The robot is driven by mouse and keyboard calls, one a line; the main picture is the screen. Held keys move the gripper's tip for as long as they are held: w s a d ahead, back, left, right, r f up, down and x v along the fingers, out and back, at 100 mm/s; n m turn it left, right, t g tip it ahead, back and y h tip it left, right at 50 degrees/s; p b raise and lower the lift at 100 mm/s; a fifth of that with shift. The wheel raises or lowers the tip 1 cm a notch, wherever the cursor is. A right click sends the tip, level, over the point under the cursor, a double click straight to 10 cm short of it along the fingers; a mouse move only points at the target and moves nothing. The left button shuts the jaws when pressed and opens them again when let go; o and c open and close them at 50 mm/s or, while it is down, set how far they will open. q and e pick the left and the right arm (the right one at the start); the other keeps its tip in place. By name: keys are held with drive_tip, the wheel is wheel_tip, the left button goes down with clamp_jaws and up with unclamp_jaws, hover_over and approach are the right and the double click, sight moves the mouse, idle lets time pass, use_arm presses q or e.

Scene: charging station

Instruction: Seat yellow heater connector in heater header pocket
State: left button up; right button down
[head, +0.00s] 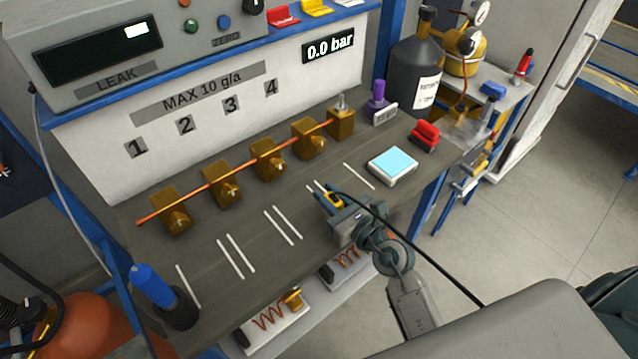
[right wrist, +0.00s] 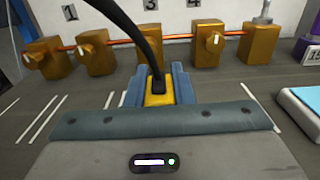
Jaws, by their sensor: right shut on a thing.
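My right gripper (head: 333,203) is shut on the yellow heater connector (head: 334,199), over the front part of the grey bench right of centre. In the right wrist view, the connector (right wrist: 159,97) sits between the blue fingers of my right gripper (right wrist: 160,85). A black cable (right wrist: 140,35) rises from the connector and bends away to the upper left. In the head view the cable runs to the lower right. I cannot pick out the heater header pocket in either view. My left gripper is not in view.
Several brass valve blocks on a copper pipe (head: 225,188) stand along the back of the bench (head: 215,265). A white device with a light blue screen (head: 391,165) and a red object (head: 424,136) lie to the right.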

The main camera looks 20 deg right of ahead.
drive_tip(key=w, duration=0.6)
drive_tip(key=shift+w+f, duration=0.25)
drive_tip(key=shift+w+f+b, duration=0.1)
drive_tip(key=shift+f+b, duration=0.3)
drive_tip(key=shift+f, duration=1.4)
drive_tip(key=shift+f, duration=0.2)
drive_tip(key=c, duration=1.3)
unclamp_jaws()
drive_tip(key=shift+o, duration=0.2)
drive_tip(key=shift+r, duration=0.15)
